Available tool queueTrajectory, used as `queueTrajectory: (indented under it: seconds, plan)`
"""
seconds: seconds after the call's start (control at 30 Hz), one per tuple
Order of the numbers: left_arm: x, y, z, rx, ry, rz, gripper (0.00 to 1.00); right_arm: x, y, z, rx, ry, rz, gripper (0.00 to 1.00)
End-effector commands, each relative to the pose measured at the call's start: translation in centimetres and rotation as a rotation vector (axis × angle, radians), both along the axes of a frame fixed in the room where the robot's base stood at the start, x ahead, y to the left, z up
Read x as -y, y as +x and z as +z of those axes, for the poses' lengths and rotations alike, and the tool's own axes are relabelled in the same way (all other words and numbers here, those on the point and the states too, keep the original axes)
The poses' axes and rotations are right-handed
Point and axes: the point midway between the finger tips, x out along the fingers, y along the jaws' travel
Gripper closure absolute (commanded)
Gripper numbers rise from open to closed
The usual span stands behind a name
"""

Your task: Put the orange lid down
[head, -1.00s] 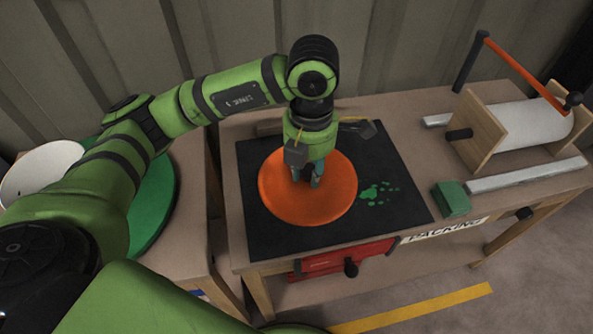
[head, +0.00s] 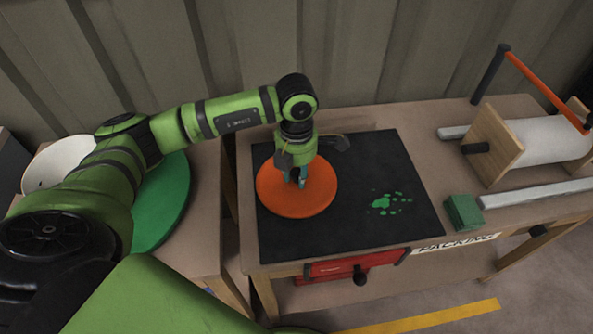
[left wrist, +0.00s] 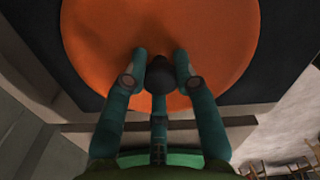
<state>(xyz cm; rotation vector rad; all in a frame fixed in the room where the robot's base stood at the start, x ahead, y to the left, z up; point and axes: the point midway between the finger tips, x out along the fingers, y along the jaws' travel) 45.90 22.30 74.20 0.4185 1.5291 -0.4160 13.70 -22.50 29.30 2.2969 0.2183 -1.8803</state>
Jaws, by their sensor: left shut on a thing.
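The orange lid (head: 285,205) is a round flat disc over the left part of the black mat (head: 345,225) on the bench. My left gripper (head: 298,181) points down at the lid's middle and is shut on its knob. In the left wrist view the lid (left wrist: 215,30) fills the upper part, and its dark knob (left wrist: 159,78) sits between the teal fingers of the gripper (left wrist: 160,62). I cannot tell whether the lid's underside touches the mat. My right gripper is not in view.
Green splotches (head: 390,203) mark the mat right of the lid; the mat's right half is otherwise bare. A green block (head: 464,212) and a white roll in a wooden holder (head: 495,140) stand farther right. A green disc (head: 165,205) and white bowl (head: 55,160) are at left.

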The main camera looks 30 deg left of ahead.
Motion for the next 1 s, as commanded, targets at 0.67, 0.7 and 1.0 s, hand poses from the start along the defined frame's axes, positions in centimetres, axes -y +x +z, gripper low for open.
queueTrajectory:
  seconds: [0.67, 0.7, 1.0]
  plan:
    - [0.0, 0.0, -0.2, 0.0, 0.0, 0.0, 0.47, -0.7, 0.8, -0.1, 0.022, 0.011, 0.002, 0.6]
    - [0.0, 0.0, -0.2, 0.0, 0.0, 0.0, 0.47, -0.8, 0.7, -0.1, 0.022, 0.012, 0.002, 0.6]
    - [0.0, 0.1, 2.5, 0.006, -0.001, 0.0, 0.47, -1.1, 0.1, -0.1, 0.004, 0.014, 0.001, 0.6]
